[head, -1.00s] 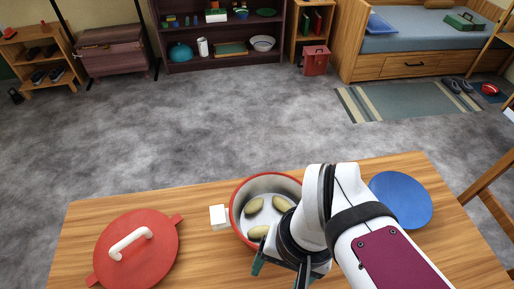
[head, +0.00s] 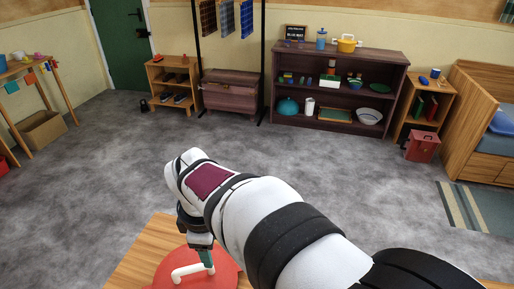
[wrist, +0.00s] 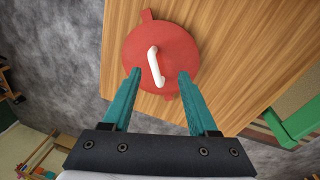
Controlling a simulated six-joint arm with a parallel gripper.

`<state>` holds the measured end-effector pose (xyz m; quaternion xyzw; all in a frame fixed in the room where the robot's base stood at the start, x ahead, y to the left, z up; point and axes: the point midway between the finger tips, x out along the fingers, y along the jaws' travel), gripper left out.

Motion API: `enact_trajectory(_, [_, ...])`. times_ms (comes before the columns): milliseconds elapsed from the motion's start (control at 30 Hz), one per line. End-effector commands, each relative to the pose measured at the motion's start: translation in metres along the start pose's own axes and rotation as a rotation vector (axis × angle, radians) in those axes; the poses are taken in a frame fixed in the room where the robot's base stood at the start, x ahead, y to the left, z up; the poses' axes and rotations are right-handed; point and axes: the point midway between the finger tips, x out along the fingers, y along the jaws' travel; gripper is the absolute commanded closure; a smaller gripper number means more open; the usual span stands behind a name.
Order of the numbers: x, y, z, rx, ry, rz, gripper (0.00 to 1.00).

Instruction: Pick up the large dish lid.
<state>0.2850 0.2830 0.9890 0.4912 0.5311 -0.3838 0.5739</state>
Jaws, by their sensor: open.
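The large dish lid (wrist: 178,48) is a round red disc with small side tabs and a white bar handle (wrist: 154,65). It lies on the wooden table in the wrist view. In the head view the lid (head: 222,273) shows at the bottom edge, partly cut off and partly behind my arm. My gripper (wrist: 159,76) is open and empty, with its two green fingers apart over the near part of the lid. The handle's near end lies in line with the gap between them. In the head view one green finger of my gripper (head: 206,259) shows beside the handle.
The wooden table top (wrist: 240,60) is bare around the lid, with the grey floor (wrist: 65,60) past its edge. A green object (wrist: 297,125), only partly seen, is at the right of the wrist view. A dark shelf unit (head: 335,135) stands far off by the wall.

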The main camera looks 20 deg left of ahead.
Motion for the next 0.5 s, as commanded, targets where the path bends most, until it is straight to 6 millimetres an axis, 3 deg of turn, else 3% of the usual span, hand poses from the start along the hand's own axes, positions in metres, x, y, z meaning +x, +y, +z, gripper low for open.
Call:
enact_trajectory(33, [0.011,0.001,-0.029,-0.158,0.005,0.011,0.41])
enact_trajectory(133, [0.025,0.002,-0.057,-0.327,0.011,0.029,0.41])
enact_trajectory(400, [0.097,0.003,-0.058,-0.342,0.01,0.027,0.41])
enact_trajectory(500, [0.116,0.004,-0.059,-0.339,0.012,0.029,0.41])
